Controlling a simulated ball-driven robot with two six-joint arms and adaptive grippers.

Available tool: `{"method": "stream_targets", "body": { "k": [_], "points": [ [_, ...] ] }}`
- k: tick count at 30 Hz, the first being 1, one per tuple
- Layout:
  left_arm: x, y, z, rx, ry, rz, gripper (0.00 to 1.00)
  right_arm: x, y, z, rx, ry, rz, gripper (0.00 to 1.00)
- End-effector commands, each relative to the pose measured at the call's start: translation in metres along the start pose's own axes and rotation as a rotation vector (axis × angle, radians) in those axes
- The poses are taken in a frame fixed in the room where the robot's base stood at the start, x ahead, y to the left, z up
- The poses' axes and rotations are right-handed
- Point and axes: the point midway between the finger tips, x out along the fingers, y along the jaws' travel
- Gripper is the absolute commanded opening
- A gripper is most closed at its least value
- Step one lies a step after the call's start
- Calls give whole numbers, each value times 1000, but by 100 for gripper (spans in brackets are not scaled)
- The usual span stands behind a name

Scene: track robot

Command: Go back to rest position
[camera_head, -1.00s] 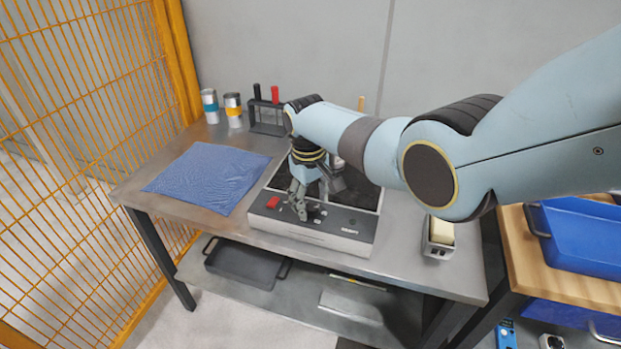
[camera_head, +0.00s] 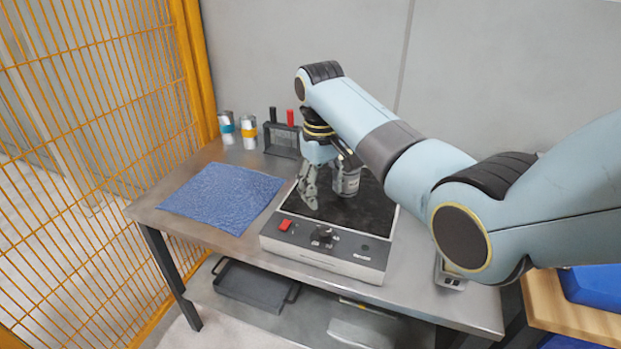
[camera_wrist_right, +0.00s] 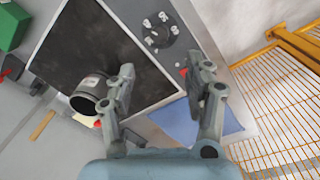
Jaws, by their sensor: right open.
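My right gripper (camera_head: 309,190) is above the black-topped device (camera_head: 367,215) on the metal table, pointing down. In the right wrist view the right gripper (camera_wrist_right: 163,88) has its two fingers apart with nothing between them. A grey metal can (camera_head: 346,184) is on the black top just behind and to the right of the gripper; it also shows in the right wrist view (camera_wrist_right: 88,95), beside one finger. The device has a red button (camera_head: 285,225) and a dark knob (camera_head: 323,235) on its front panel. My left gripper is not in view.
A blue cloth (camera_head: 222,190) lies on the table's left part. Two cans (camera_head: 248,132) and a black rack (camera_head: 281,140) stand at the back. A yellow mesh fence (camera_head: 90,130) borders the left. A dark tray (camera_head: 255,285) is on the lower shelf. A blue bin (camera_head: 597,290) stands at right.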

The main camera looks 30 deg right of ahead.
Motion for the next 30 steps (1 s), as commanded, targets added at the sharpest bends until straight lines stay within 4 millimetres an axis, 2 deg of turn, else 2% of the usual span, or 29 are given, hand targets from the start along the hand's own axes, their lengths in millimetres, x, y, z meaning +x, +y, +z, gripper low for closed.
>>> {"method": "stream_targets", "body": {
  "k": [7,10,11,14,15,18,21,24,30],
  "points": [
    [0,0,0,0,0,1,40,3,0,4,1,3,2,53],
    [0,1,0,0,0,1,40,16,-1,24,5,20,10,53],
    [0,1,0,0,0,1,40,21,-1,34,7,29,14,53],
    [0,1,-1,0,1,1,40,36,-4,81,12,75,30,53],
    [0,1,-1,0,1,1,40,39,-6,104,13,96,36,53],
    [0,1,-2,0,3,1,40,36,-10,154,14,149,49,53],
    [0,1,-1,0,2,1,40,27,-15,191,12,188,54,53],
    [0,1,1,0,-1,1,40,16,-20,221,10,218,56,53],
    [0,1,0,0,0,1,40,-9,-27,266,5,265,55,53]
  ]
}}
